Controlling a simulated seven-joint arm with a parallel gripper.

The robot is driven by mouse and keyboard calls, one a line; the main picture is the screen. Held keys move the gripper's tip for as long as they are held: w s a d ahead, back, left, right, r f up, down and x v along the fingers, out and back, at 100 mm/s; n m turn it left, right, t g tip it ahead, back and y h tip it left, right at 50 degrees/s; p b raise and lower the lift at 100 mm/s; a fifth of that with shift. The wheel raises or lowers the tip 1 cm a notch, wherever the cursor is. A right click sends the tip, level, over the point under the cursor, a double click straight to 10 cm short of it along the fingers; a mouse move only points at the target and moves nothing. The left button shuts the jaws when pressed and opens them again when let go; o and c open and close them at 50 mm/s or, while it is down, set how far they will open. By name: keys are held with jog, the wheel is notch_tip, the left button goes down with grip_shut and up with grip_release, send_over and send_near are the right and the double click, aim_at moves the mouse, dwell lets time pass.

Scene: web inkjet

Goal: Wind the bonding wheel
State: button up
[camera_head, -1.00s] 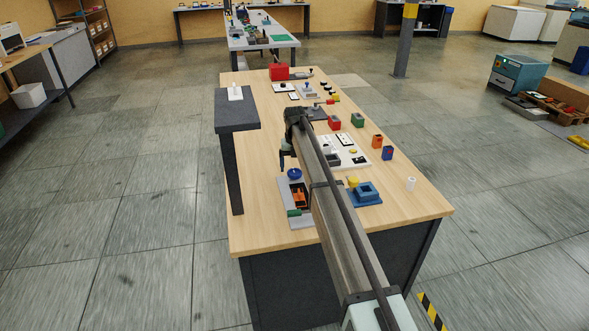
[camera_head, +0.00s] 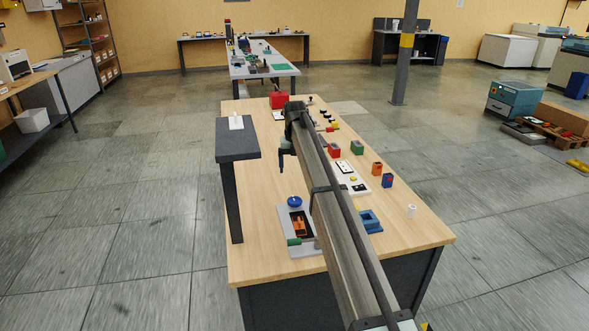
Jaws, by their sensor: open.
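A blue round wheel (camera_head: 295,201) sits at the back of a small grey fixture (camera_head: 303,251) on the wooden bench, left of my arm. I take it for the bonding wheel, but it is too small to read any label. The fixture has a dark recess with an orange part (camera_head: 299,227) and a green block (camera_head: 294,242) at its front left. My gripper (camera_head: 282,171) hangs pointing down from the arm's end, beyond and above the wheel, apart from it. It is open and appears empty; its fingers are small and dark.
A dark raised stand (camera_head: 238,143) borders the bench on the left. A red box (camera_head: 279,100) stands at the far end. Bare wood surrounds the fixture's left side.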

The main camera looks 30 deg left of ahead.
aim_at(294, 200)
jog(key=shift+d, duration=0.1)
notch_tip(294, 200, down, 14)
jog(key=n, duration=2.2)
jog(key=shift+r+n, duration=0.1)
jog(key=shift+n, duration=0.2)
dwell(1.0)
jog(key=shift+c, duration=0.4)
